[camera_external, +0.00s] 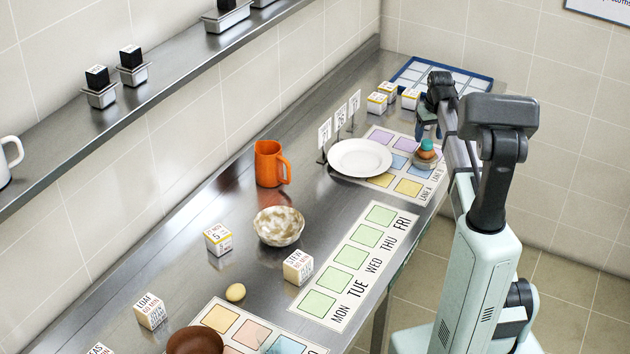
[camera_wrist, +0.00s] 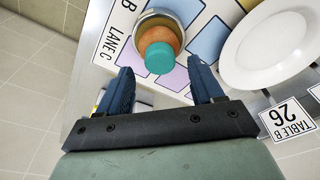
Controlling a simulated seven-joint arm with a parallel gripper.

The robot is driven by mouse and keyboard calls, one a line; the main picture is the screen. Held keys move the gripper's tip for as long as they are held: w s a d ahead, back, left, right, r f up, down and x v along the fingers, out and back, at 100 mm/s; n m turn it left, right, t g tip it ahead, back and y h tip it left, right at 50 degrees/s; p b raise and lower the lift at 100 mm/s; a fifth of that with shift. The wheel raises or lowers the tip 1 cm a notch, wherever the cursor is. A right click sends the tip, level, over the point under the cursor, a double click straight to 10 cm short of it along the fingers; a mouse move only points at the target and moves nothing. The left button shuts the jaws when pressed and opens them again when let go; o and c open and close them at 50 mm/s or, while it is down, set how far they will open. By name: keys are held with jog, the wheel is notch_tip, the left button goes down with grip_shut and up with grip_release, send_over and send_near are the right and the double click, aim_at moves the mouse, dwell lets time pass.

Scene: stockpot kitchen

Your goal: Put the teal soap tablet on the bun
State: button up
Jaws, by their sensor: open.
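The teal soap tablet (camera_external: 427,145) rests on top of the orange-brown bun (camera_external: 426,154). The bun sits in a small round metal dish (camera_external: 424,164) on the lane mat. In the wrist view the teal tablet (camera_wrist: 159,60) covers one side of the bun (camera_wrist: 158,36), and the metal dish's rim (camera_wrist: 146,17) shows around them. My gripper (camera_external: 428,131) is just above the tablet. In the wrist view my gripper (camera_wrist: 160,70) has its two blue fingers wide apart, with the tablet in line between and beyond them. Nothing is held.
A white plate (camera_external: 360,157) stands left of the dish, with table sign cards (camera_external: 339,118) behind it. Label cubes (camera_external: 377,103) and a blue-rimmed tray (camera_external: 478,89) lie farther back. An orange mug (camera_external: 268,164) and a bowl (camera_external: 279,226) stand farther left.

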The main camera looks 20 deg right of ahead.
notch_tip(320, 180, up, 9)
jog(key=s, duration=0.1)
jog(key=shift+s+r, duration=0.15)
jog(key=shift+s, duration=0.05)
